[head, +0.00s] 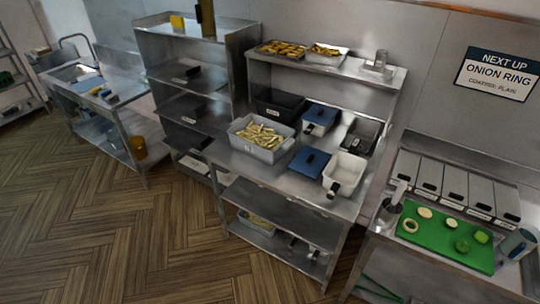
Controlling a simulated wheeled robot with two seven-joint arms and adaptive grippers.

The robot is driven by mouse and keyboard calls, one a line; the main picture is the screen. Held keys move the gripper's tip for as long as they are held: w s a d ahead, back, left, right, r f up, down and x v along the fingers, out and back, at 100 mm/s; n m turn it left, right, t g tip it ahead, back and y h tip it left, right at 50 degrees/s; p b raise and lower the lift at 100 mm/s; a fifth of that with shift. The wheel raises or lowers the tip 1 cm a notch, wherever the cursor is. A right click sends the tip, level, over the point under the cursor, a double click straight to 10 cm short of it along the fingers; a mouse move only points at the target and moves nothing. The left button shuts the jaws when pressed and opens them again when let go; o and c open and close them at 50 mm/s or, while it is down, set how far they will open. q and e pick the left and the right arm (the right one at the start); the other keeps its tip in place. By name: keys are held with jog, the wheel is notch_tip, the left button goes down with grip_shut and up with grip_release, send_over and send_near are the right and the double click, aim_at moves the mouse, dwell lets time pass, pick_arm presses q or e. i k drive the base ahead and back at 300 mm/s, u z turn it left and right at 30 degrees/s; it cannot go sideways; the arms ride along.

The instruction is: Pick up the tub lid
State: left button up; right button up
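Two blue lid-like pieces show on the steel counter in the middle of the head view. One blue lid (309,162) lies flat near the counter's front, left of an open white tub (346,170). The other blue piece (321,114) is further back and seems to sit on a container. I cannot tell which one the task calls the tub lid. Neither of my grippers is in view.
A grey tub of cut fries (264,150) stands left of the flat lid. A black bin (278,106) and a dark-lined pan (362,135) stand behind. A green board (445,236) with vegetable pieces is at right. Open wooden floor (130,240) lies front left.

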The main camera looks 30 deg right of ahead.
aim_at(309, 161)
jog(key=u, duration=0.25)
jog(key=i, duration=0.65)
jog(key=z, duration=0.65)
jog(key=i, duration=0.5)
jog(key=z, duration=0.6)
